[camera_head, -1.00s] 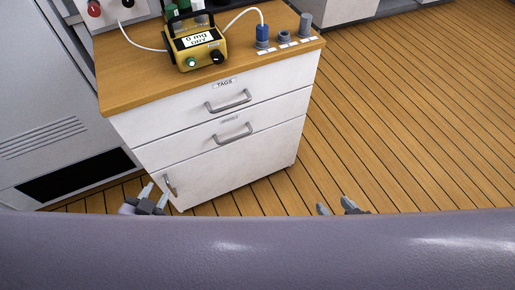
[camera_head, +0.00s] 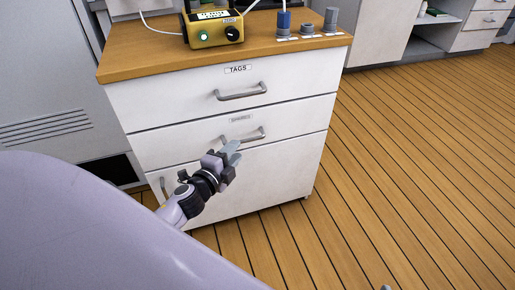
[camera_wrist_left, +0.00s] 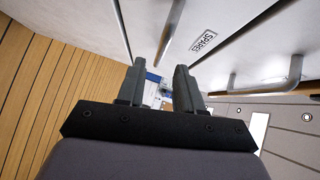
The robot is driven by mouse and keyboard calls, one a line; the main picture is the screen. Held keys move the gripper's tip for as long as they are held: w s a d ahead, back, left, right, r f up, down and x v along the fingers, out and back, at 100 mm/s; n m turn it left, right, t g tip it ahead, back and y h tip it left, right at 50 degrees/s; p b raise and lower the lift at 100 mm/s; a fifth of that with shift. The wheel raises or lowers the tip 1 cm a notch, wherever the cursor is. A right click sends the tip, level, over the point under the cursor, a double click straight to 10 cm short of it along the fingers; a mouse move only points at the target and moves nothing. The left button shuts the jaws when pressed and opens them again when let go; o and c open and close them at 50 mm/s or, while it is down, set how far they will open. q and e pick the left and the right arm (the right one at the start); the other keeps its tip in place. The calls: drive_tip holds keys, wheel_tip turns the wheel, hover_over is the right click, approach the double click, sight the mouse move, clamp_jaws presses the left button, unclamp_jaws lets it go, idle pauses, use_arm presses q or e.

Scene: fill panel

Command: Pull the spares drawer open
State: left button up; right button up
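The spares drawer (camera_head: 185,139) is the middle front of a white cabinet and looks shut, flush with the fronts around it. Its small label (camera_head: 240,119) reads SPARES in the left wrist view (camera_wrist_left: 203,42). Its grey bar handle (camera_head: 256,135) also shows in the left wrist view (camera_wrist_left: 177,30), ahead of the fingers. My left gripper (camera_head: 233,153) is open and empty, in front of the cabinet just below and left of the handle, partly covering it; contact is not visible. Only a grey tip of my right gripper (camera_head: 386,287) shows at the bottom edge.
The TAGS drawer (camera_head: 165,101) with its handle (camera_head: 241,92) is above. A door with an upright handle (camera_head: 164,187) is below. A yellow meter (camera_head: 213,30) and grey sockets stand on the wooden top (camera_head: 150,57). The plank floor at right is clear.

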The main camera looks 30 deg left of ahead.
sight(243, 142)
use_arm(q)
drive_tip(key=shift+w+a+f+b, duration=0.1)
drive_tip(key=shift+w+f+b, duration=0.1)
drive_tip(key=shift+w, duration=0.9)
drive_tip(key=shift+w+a+f+b, duration=0.1)
drive_tip(key=shift+w+b, duration=0.15)
drive_tip(key=shift+w, duration=0.85)
drive_tip(key=shift+w+a+f+b, duration=0.1)
drive_tip(key=shift+w+f+b, duration=0.1)
drive_tip(key=shift+w, duration=0.9)
clamp_jaws()
